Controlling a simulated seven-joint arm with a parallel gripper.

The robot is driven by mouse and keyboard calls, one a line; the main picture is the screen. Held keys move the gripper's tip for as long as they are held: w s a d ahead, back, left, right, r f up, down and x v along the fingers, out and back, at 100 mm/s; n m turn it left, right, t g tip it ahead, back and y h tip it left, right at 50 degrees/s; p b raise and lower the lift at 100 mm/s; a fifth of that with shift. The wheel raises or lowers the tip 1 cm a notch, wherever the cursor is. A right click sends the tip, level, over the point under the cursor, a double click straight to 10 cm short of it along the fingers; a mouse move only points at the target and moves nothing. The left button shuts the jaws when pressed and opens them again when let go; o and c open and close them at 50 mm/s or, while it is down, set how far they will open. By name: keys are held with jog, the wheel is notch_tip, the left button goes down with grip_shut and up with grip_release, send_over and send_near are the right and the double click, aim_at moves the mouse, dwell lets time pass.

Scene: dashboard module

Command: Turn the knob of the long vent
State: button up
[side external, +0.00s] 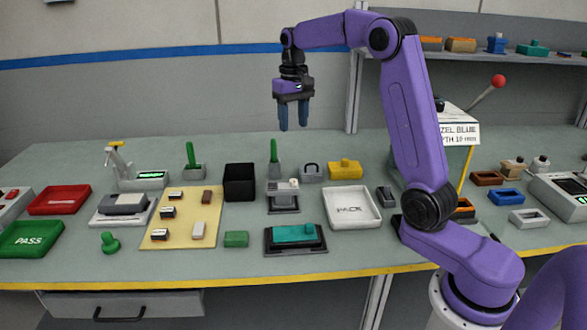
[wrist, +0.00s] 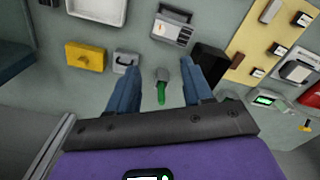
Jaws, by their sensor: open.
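My gripper (side external: 293,124) is open and empty, high above the back half of the bench, fingers pointing down. In the wrist view my gripper (wrist: 161,70) spans a grey holder with a green stick (wrist: 162,90), far below. I cannot tell for sure which item is the long vent or its knob. A grey device with a pale top (side external: 284,194) sits mid-bench; in the wrist view this grey device (wrist: 172,28) shows an orange mark and a slatted side. A teal block on a black base (side external: 293,234) lies nearer the front edge. My gripper touches none of these.
A black bin (side external: 240,182) stands left of the grey device, a white PACK tray (side external: 352,226) to its right. A yellow block (side external: 345,169) and a padlock-like piece (side external: 312,172) are behind. A tan board (side external: 158,240) holds small parts. The air around my gripper is clear.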

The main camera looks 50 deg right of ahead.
aim_at(293, 181)
notch_tip(293, 181, down, 18)
jog(key=n, duration=0.6)
jog(key=shift+r, duration=0.25)
grip_shut()
